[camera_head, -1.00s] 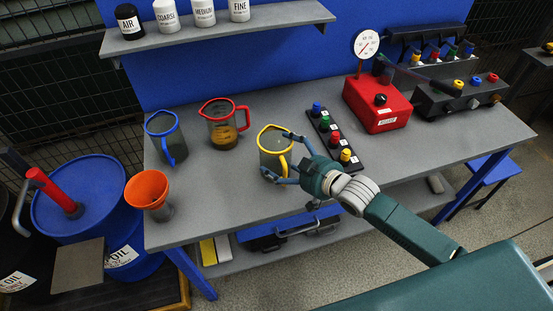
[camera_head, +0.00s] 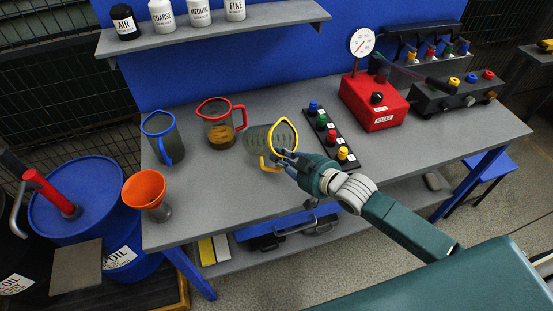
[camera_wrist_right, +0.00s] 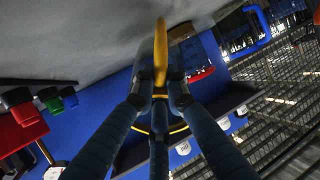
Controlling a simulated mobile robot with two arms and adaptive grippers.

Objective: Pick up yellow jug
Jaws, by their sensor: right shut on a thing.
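The yellow jug (camera_head: 258,142) is clear with a yellow rim and yellow handle. It is tilted well over in the head view, its rim turned toward the right and its base toward the left. My right gripper (camera_head: 281,161) is shut on its handle. In the right wrist view the yellow handle (camera_wrist_right: 160,58) stands between the fingers of my right gripper (camera_wrist_right: 160,82). I cannot tell whether the jug still touches the bench. My left gripper is not in view.
The red jug (camera_head: 220,131), holding brownish liquid, stands close left of the yellow jug on the grey bench (camera_head: 215,205). A blue jug (camera_head: 160,140) and orange funnel (camera_head: 144,189) are further left. A strip of colored knobs (camera_head: 330,135) and a red gauge box (camera_head: 374,103) are to the right.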

